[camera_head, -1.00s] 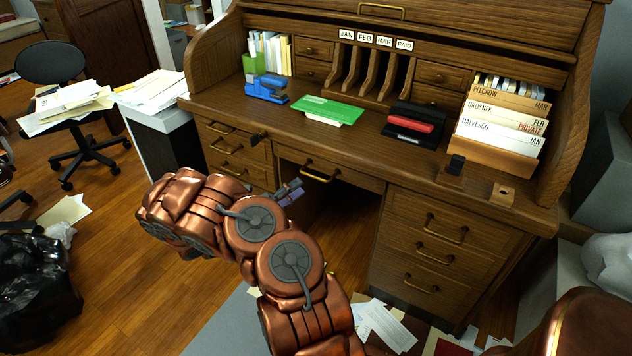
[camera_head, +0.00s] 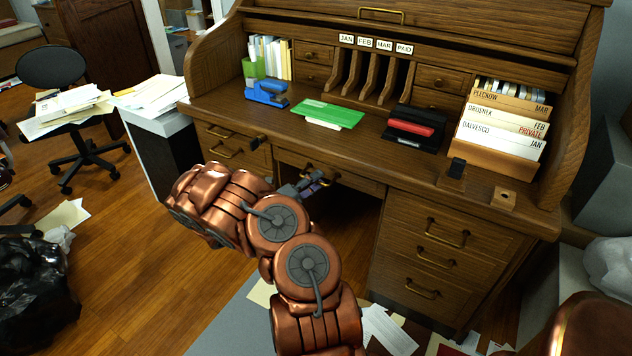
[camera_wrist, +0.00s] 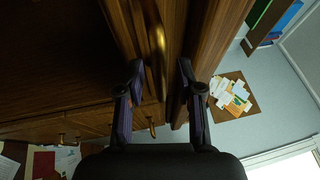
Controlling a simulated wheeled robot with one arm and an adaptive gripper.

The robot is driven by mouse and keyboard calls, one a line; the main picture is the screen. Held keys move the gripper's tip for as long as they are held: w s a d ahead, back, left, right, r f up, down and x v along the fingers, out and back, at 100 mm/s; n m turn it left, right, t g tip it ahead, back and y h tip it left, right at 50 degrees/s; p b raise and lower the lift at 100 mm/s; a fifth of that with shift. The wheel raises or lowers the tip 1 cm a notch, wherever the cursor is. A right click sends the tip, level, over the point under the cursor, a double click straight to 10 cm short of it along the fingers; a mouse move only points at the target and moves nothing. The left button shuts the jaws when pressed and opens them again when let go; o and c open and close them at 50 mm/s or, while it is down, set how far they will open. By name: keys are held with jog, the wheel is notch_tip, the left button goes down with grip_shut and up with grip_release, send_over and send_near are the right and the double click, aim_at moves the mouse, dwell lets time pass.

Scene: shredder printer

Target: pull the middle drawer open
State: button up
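The middle drawer (camera_head: 362,183) is the wide, shallow wooden drawer under the centre of the desk top. It looks closed. Its curved brass handle (camera_wrist: 160,45) runs lengthwise between my fingers in the wrist view. In the head view the handle is partly hidden behind my gripper (camera_head: 308,186), which is at the drawer front. In the wrist view my gripper (camera_wrist: 161,72) is open, with one dark finger on each side of the handle. I see no clear contact between fingers and handle.
The wooden desk (camera_head: 365,138) has drawer stacks on both sides, the right one (camera_head: 440,245) with brass handles. Papers (camera_head: 388,328) litter the floor.

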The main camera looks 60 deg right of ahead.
grip_shut()
dwell(0.7)
